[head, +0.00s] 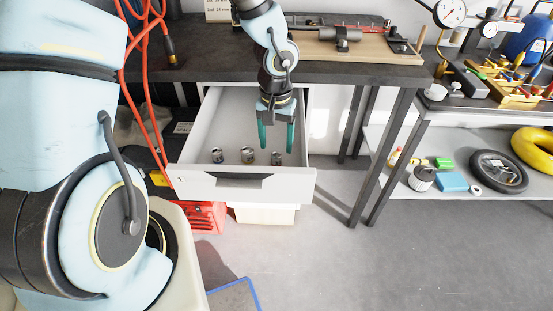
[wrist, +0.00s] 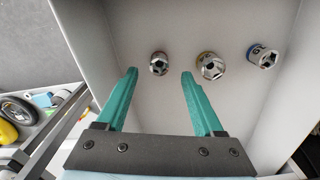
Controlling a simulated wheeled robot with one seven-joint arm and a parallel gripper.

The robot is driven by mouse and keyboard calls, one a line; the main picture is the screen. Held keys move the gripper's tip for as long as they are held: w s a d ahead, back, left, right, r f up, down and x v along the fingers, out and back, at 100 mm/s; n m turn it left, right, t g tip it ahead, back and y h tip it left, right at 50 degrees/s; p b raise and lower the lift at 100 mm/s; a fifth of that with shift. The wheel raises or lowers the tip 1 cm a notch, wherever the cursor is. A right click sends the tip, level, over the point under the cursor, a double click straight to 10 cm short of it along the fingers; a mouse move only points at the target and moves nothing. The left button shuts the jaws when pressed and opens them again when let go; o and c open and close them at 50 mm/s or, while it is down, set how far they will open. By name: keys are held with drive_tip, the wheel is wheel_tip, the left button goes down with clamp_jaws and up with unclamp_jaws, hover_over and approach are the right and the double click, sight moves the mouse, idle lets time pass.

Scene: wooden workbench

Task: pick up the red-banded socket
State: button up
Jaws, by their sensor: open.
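Three small metal sockets stand in a row in the open drawer (head: 240,183). In the wrist view, the right socket (wrist: 262,55) has a blue band, the middle socket (wrist: 210,66) looks tan around its rim, and the left socket (wrist: 159,64) is smaller and darker. I cannot clearly make out a red band on any of them. In the head view they are the left socket (head: 217,155), middle socket (head: 248,157) and right socket (head: 277,158), in reversed order. My gripper (head: 277,149) is open and empty, fingers pointing down, roughly over the head view's right socket. In the wrist view, that socket shows between the fingertips (wrist: 159,72).
The drawer walls surround the sockets, with the right wall close to my gripper. The dark bench top (head: 200,60) lies behind above the drawer. A bench leg (head: 382,155) stands to the right. The drawer floor behind the sockets is clear.

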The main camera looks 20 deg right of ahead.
sight(276, 155)
wheel_tip(276, 155, down, 5)
drive_tip(key=shift+r, duration=0.1)
drive_tip(key=shift+c, duration=0.2)
clamp_jaws()
idle(0.5)
